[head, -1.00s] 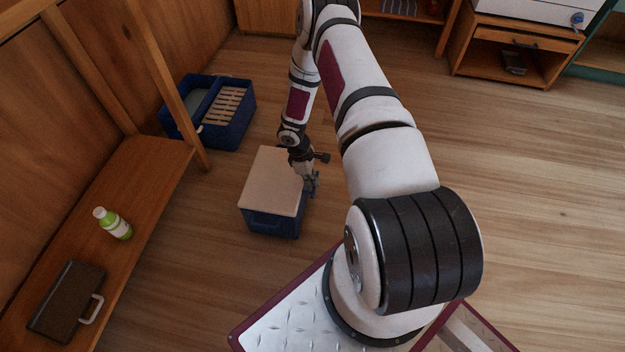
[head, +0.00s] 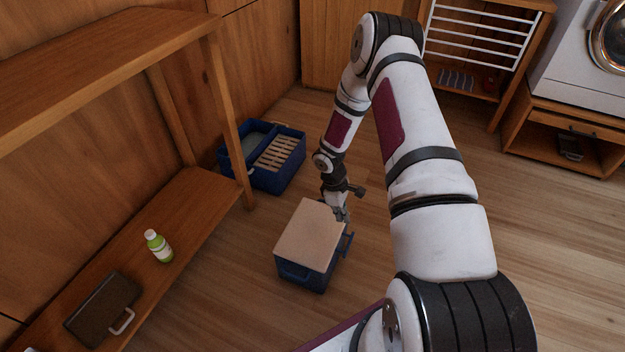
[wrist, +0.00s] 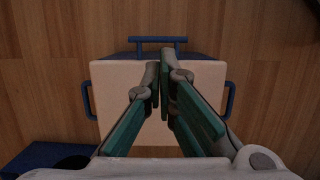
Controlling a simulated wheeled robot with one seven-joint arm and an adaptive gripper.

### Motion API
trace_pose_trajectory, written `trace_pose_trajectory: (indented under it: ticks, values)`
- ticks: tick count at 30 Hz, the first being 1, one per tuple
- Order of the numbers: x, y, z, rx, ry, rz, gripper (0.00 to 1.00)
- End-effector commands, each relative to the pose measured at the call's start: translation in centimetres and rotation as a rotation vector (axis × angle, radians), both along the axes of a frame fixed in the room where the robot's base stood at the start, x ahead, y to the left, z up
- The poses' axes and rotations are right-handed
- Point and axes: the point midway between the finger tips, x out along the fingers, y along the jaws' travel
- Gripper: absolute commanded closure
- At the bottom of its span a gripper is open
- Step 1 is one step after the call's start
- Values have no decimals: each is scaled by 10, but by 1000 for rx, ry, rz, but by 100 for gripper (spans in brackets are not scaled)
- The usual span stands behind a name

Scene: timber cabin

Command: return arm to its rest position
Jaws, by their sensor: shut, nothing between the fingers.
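My arm reaches out from the right side of the head view and bends down at the far end. My gripper (head: 343,212) points down over the far right part of a blue box with a pale flat lid (head: 310,236). In the wrist view my gripper (wrist: 160,72) has its fingertips together, with nothing between them, above the pale lid (wrist: 112,85). I cannot tell how small the gap to the lid is. The box's blue handles show around the lid.
A blue divided crate (head: 290,180) stands on the floor behind the box. A wooden shelf at left holds a green bottle (head: 158,246) and a dark case (head: 102,308). A low wooden cabinet (head: 565,135) stands at right. The floor between is clear.

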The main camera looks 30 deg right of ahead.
Motion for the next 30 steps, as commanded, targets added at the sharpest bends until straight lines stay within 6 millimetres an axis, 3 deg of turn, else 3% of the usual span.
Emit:
trace_pose_trajectory:
  ticks: [6, 10, 14, 20, 30]
  values:
    - [2, -1, 5, -5, -3, -2, 100]
    - [9, -4, 36, -36, -12, -19, 100]
    - [17, -6, 95, -91, -32, -58, 100]
    - [13, 0, 192, -169, -64, -143, 100]
    - [-33, 34, 334, -235, -131, -306, 100]
